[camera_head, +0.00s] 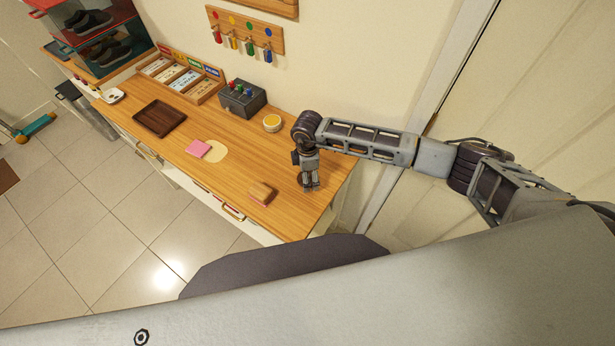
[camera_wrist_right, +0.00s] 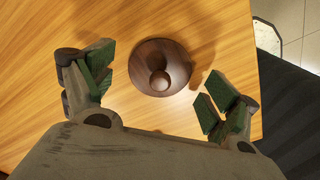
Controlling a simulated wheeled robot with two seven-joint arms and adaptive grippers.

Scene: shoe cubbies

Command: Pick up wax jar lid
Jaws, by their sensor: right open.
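The wax jar lid (camera_wrist_right: 160,68) is a round, dark brown disc with a knob, lying on the wooden tabletop in the right wrist view. My right gripper (camera_wrist_right: 156,92) is open above it, with green-padded fingers to the left and right of the lid, apart from it. The open wax jar (camera_head: 272,123), with yellow contents, stands near the wall, behind and left of the gripper. My left gripper is not in view.
A brush-like wooden block (camera_head: 262,193) lies left of my right gripper. A pink cloth (camera_head: 198,149), a dark tray (camera_head: 159,118) and a grey box with colored knobs (camera_head: 242,98) are farther left on the table (camera_head: 235,136). Clear wood surrounds the lid.

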